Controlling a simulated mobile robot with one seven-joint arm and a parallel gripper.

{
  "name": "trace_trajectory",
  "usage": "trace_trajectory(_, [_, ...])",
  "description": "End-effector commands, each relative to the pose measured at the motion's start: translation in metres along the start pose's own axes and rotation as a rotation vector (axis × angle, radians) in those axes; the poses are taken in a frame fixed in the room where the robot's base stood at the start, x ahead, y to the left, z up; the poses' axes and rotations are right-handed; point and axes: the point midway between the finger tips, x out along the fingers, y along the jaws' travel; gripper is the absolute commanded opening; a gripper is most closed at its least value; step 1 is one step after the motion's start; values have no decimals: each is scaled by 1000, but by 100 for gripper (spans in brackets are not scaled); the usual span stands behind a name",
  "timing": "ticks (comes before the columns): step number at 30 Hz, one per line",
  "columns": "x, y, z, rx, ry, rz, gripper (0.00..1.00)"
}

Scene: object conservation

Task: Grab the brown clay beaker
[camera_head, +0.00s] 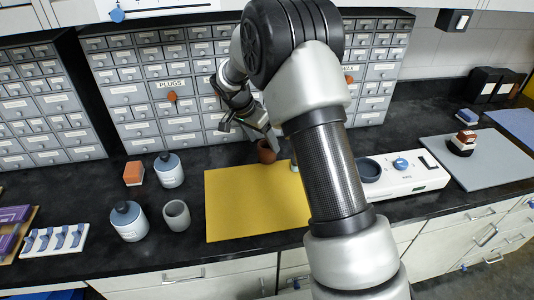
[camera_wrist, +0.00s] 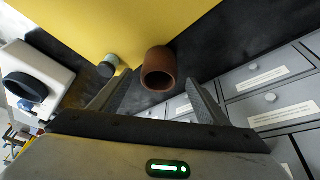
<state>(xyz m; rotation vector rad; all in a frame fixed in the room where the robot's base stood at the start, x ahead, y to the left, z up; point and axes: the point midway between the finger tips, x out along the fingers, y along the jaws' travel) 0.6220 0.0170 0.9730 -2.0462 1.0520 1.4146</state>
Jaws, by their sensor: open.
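The brown clay beaker (camera_head: 266,153) stands on the dark counter at the far edge of the yellow mat (camera_head: 250,205). My arm's end partly hides it in the head view. In the wrist view the beaker (camera_wrist: 158,62) is at centre, its round opening facing the camera. My gripper (camera_wrist: 159,78) is open, with one finger to each side of the beaker's near end. It also shows in the head view (camera_head: 272,138), close beside the beaker. I cannot tell whether either finger touches it.
A small grey-green cylinder (camera_wrist: 108,66) stands left of the beaker in the wrist view. Drawer cabinets (camera_head: 165,80) rise behind. A grey cup (camera_head: 176,215), blue-grey jars (camera_head: 129,221) and an orange block (camera_head: 134,173) stand left; a white scale (camera_head: 410,178) stands right.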

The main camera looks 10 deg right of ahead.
Motion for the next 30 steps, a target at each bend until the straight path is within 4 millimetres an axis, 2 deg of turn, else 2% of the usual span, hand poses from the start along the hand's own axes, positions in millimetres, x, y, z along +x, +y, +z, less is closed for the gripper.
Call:
trace_trajectory(5, [11,1,0,-1,-1,1,69])
trace_trajectory(13, [49,2,1,-1,-2,2,69])
trace_trajectory(20, [53,1,1,-1,0,-1,69])
trace_trajectory(23, [53,1,1,-1,0,-1,56])
trace_trajectory(28, [53,1,1,-1,0,-1,27])
trace_trajectory(29, [53,1,1,-1,0,-1,22])
trace_trajectory(30, [52,1,0,-1,0,-1,22])
